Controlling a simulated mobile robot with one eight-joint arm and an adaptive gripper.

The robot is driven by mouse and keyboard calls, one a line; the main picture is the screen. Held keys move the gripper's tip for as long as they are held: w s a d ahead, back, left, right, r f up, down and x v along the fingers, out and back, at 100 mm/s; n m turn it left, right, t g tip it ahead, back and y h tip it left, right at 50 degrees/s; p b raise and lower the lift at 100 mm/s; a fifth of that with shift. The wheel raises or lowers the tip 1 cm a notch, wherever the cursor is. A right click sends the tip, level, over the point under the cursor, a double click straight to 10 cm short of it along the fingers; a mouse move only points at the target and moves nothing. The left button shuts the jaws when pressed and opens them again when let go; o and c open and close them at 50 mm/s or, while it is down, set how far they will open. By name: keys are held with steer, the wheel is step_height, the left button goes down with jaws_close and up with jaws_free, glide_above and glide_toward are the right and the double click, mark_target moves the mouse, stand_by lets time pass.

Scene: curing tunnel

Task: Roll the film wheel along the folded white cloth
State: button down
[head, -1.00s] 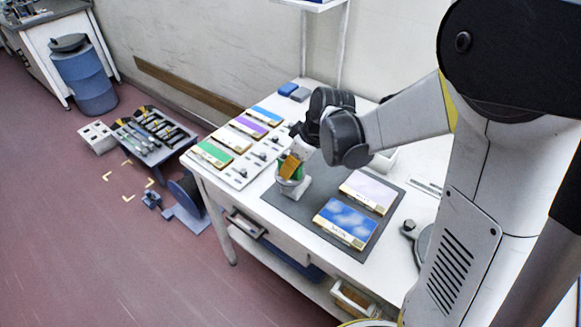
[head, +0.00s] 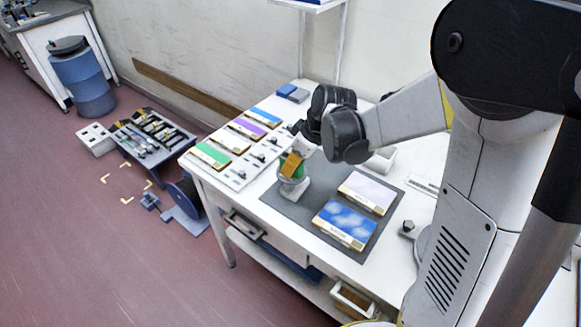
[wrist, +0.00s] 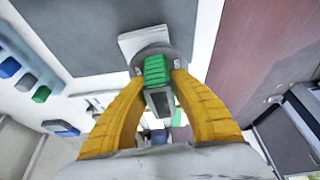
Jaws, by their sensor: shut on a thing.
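My gripper (head: 291,165) has yellow ribbed fingers, and in the wrist view (wrist: 158,78) they close on both sides of a green ribbed handle (wrist: 157,68) with a dark grey end. I cannot tell whether this handle belongs to the film wheel. The handle sits within or just over a grey ring (wrist: 176,54), with a white base (wrist: 140,40) beside it. In the head view this white base (head: 300,190) stands on the dark grey mat (head: 285,207), under the gripper. The fingers hide part of the handle. I cannot single out a folded white cloth for sure.
On the mat's right lie a blue cloud-patterned panel (head: 342,223) and a pale lilac panel (head: 366,192). Left of the mat stands a white board with green (head: 212,154), purple (head: 247,127) and other coloured panels and small knobs. Mat space is bare between base and panels.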

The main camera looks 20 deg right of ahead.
steer(key=shift+w+d, duration=1)
steer(key=shift+d, duration=0.2)
steer(key=shift+w+d, duration=0.7)
steer(key=shift+d, duration=0.05)
step_height(320, 180, up, 7)
steer(key=p, duration=0.4)
steer(key=shift+p, duration=0.35)
stand_by(0.4)
